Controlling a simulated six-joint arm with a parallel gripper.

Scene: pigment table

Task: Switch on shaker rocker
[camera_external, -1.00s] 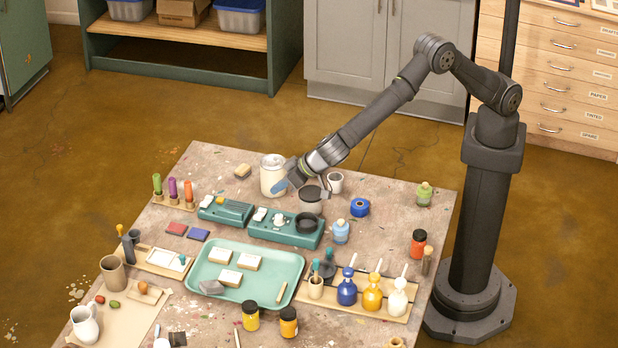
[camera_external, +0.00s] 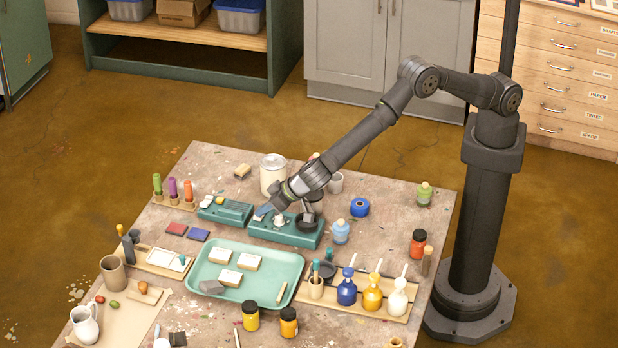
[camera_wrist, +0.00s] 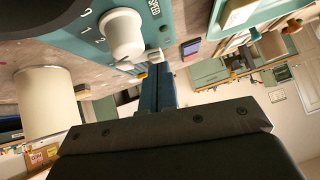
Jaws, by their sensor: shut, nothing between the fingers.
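The shaker (camera_external: 300,240) is a teal box with a white knob (camera_external: 280,221) and a dark round cup, in the middle of the table. In the wrist view its teal panel (camera_wrist: 85,22) fills the top, with the white knob (camera_wrist: 122,33) and dial numbers. A small white part (camera_wrist: 151,55), perhaps the rocker, shows beside the knob, partly hidden by my fingertips. My gripper (camera_external: 262,213) is shut and empty, its blue fingertips at the shaker's left end. The fingers also show in the wrist view (camera_wrist: 158,76). I cannot tell whether they touch the rocker.
Another teal device (camera_external: 226,211) stands just left of the shaker. A pale canister (camera_external: 271,172) stands behind it. A green tray (camera_external: 207,258) with white blocks lies in front, and a light blue bottle (camera_external: 340,232) stands to the right.

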